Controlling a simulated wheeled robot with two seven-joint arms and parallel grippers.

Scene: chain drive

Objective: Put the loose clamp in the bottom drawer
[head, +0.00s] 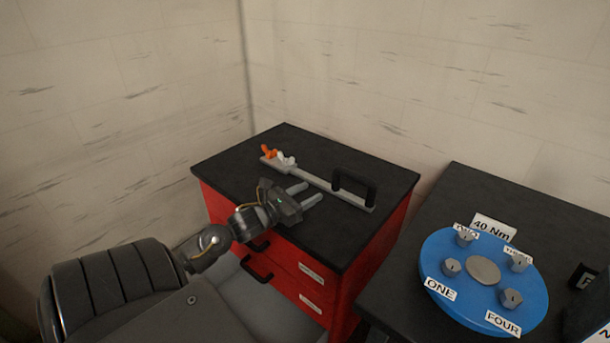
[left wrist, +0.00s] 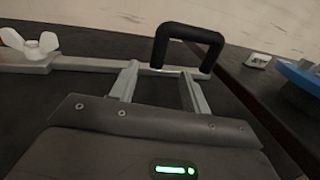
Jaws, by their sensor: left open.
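The clamp is a long grey bar (head: 325,188) lying on the black top of the red drawer cabinet (head: 376,252). It has an orange piece (head: 268,151) and a white wing nut (head: 286,160) at its far left end, and a black handle (head: 355,186) at its right end. My left gripper (head: 308,194) is open and empty, just in front of the bar. In the left wrist view the open fingers (left wrist: 157,85) point at the bar near the black handle (left wrist: 188,42). The lower drawer handle (head: 256,271) shows on the cabinet front; the drawers look shut. My right gripper is not in view.
A dark table (head: 455,190) stands to the right, with a blue disc (head: 440,250) carrying several grey bolts and labels, and a "40 Nm" sign (head: 492,229). A narrow gap separates table and cabinet. Walls stand behind. The cabinet top around the clamp is clear.

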